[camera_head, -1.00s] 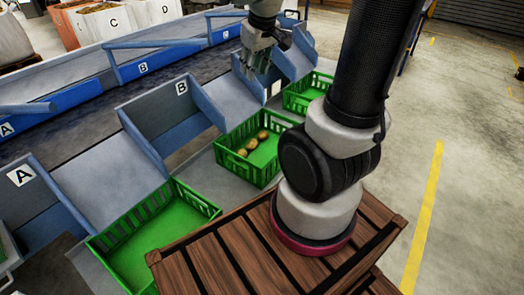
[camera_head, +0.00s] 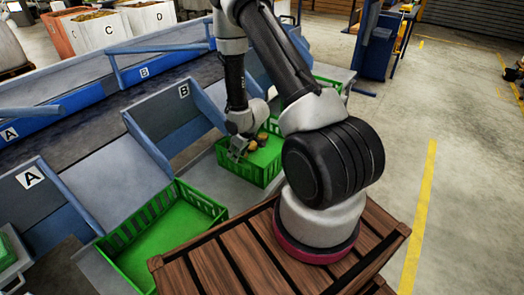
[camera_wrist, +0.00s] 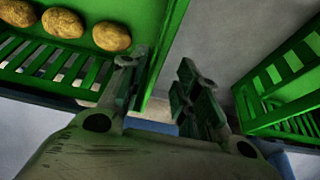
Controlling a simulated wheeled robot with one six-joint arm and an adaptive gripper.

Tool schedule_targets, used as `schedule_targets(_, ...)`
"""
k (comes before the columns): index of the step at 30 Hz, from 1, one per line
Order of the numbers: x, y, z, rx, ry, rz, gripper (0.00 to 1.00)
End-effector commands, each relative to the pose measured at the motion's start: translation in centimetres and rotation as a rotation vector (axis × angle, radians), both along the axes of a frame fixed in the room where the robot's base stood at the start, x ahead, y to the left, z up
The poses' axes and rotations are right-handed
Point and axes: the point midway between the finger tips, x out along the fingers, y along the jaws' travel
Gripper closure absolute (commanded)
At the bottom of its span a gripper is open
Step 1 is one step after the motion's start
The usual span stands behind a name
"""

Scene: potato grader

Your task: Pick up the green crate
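A green slatted crate (camera_head: 247,171) holding several potatoes stands below the chute marked B in the head view. In the wrist view this crate (camera_wrist: 169,42) fills the upper left, with potatoes along its far side. My gripper (camera_head: 238,150) is low at the crate's left side in the head view. In the wrist view my gripper (camera_wrist: 158,68) is open, its fingers apart on either side of the crate's side wall. I cannot tell whether either finger touches the wall. My arm hides part of the crate's surroundings.
An empty green crate (camera_head: 181,232) stands to the left below chute A; a green crate (camera_wrist: 285,85) also shows at right in the wrist view. Another crate (camera_head: 327,83) is partly hidden behind my arm. Blue-sided chutes (camera_head: 180,118) stand behind. Open floor (camera_head: 465,150) lies right.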

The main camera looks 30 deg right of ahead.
Motion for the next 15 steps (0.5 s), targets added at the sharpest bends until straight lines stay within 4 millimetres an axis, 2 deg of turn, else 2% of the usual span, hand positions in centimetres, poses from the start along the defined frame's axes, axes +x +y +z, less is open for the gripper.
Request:
schedule_targets(9, 0.7, -0.2, -4.7, -0.001, 0.002, 0.0, 0.68)
schedule_targets(15, 1.3, 0.0, -6.0, -0.001, 0.001, 0.0, 0.68)
